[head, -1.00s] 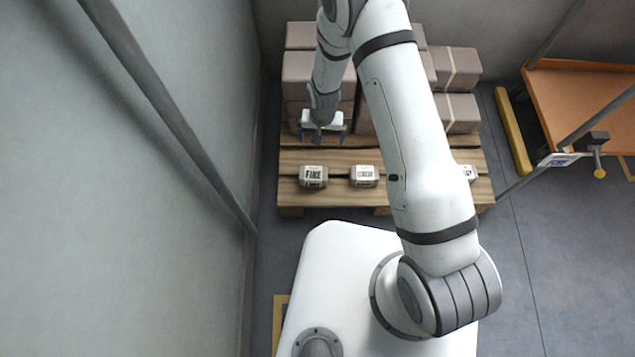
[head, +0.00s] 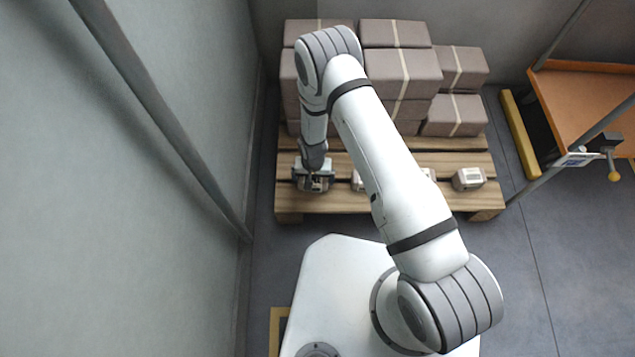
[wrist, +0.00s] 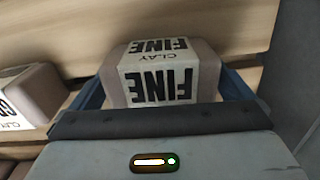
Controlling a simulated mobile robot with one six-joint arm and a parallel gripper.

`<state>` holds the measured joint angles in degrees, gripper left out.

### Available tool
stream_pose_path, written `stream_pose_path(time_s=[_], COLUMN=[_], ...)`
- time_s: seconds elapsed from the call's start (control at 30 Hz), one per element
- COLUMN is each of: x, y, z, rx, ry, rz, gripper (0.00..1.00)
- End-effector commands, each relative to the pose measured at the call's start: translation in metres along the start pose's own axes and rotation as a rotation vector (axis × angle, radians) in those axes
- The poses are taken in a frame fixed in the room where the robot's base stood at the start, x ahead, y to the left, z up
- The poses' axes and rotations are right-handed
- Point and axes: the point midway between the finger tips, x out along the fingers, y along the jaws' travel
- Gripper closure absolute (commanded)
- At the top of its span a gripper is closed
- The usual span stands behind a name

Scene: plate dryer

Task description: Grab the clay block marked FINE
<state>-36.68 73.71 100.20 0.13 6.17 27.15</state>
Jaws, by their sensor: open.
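The clay block marked FINE (wrist: 160,72) fills the middle of the wrist view, its label showing "FINE" and "CLAY". In the head view it sits at the front left of the wooden pallet, mostly hidden under my gripper (head: 313,182). In the wrist view my gripper (wrist: 163,92) is open, with one blue finger at each side of the block. I cannot tell whether the fingers touch it. A second clay block (wrist: 30,95) lies to the left in the wrist view, its label only partly visible.
The wooden pallet (head: 350,202) carries stacked wrapped boxes (head: 400,72) behind. Another small block (head: 468,179) lies at its front right. A wall (head: 150,200) runs close on the left. An orange-shelved rack (head: 580,105) and a yellow bar (head: 520,135) stand right. Floor is clear at lower right.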

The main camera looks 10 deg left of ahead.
Motion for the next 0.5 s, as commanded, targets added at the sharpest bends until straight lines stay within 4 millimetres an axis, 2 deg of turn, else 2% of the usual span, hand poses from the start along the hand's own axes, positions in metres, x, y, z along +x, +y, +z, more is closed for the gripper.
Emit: stream_pose_path(time_s=[0.2,0.5], x=[0.0017,0.0015], y=[-0.0005,-0.0007], z=[-0.0004,-0.0002], rx=[-0.001,-0.001], ry=[0.001,0.001], rz=[-0.001,-0.001], gripper=[0.0,0.24])
